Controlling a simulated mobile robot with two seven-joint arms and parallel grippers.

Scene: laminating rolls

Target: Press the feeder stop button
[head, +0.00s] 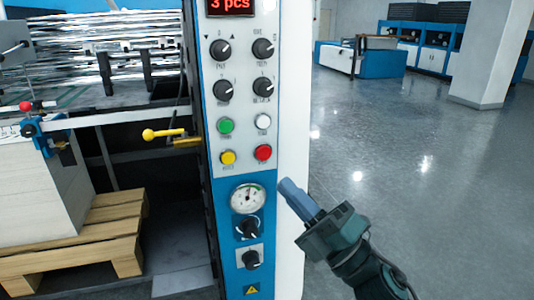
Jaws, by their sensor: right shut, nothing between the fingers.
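The control panel (245,139) of the machine carries a red button (263,153) at its lower right. Next to it are a yellow button (228,157), a green button (225,126) and a white button (263,121). The small labels are too blurred to read, so I cannot tell which is marked feeder stop. My right gripper (290,189) is shut and empty. Its fingers point up and left, below and right of the red button, apart from it in the picture. My left gripper is not in view.
Several black knobs (263,49) sit above the buttons, below a red display (230,5). A gauge (248,198) and more knobs are below. A yellow-knobbed lever (150,134) and a paper stack on a wooden pallet (85,245) are left. Open floor (420,170) lies right.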

